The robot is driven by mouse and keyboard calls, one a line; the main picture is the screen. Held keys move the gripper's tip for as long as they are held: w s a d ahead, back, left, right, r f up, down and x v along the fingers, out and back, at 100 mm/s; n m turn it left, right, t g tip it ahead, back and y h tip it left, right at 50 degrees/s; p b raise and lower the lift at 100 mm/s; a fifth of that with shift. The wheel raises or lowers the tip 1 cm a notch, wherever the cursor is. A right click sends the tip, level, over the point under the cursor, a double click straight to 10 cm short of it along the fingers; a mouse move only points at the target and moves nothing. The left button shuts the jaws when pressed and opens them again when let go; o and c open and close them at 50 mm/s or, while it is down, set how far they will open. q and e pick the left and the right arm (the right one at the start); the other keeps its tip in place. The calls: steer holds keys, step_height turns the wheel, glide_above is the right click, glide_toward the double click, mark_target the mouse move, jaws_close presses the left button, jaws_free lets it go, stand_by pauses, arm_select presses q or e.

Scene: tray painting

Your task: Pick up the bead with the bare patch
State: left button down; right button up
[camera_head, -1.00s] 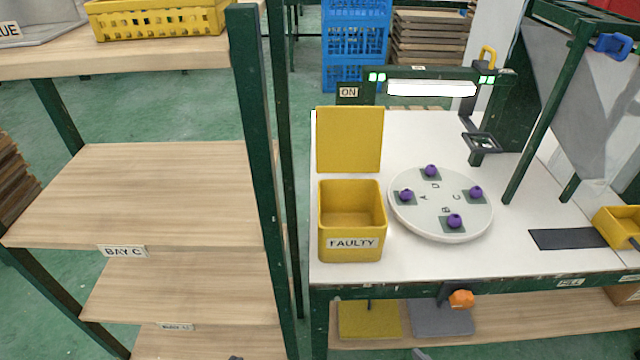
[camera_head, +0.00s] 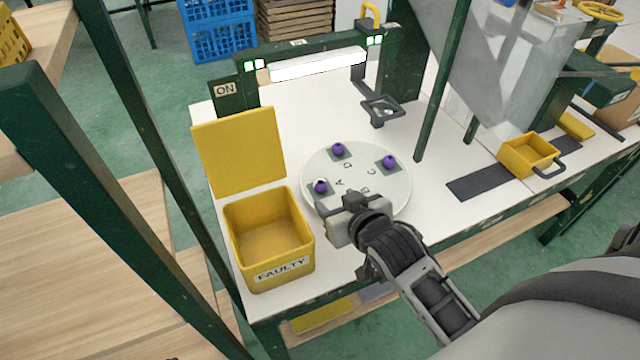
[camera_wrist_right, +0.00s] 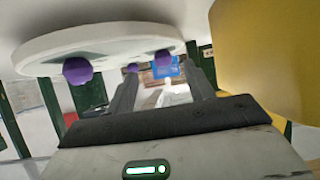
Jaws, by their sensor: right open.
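A round white tray (camera_head: 402,190) on the white bench holds purple beads on dark square pads by printed letters. I see bead A (camera_head: 320,186), bead D (camera_head: 338,149) and bead C (camera_head: 390,161); my right gripper hides the place by B. Bead A seems to show a pale spot, too small to be sure of. My right gripper (camera_head: 342,201) is over the tray's near edge, close to bead A. In the right wrist view its fingers (camera_wrist_right: 163,66) are apart and empty, with the tray (camera_wrist_right: 95,43) and purple beads (camera_wrist_right: 77,70) beyond. My left gripper is not in view.
The yellow FAULTY bin (camera_head: 297,268) stands left of the tray, with a yellow panel (camera_head: 240,150) behind. A lamp (camera_head: 318,64) and a magnifier frame (camera_head: 382,109) stand at the back. A small yellow bin (camera_head: 527,155) and dark mat (camera_head: 485,182) lie right.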

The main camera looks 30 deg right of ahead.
mark_target(323, 188)
steer(key=x, duration=0.4)
steer(key=r+x, duration=0.1)
steer(key=x, duration=0.1)
steer(key=shift+w+a+f, duration=0.1)
steer(key=shift+w, duration=0.35)
steer(key=shift+c, duration=0.3)
steer(key=c, duration=1)
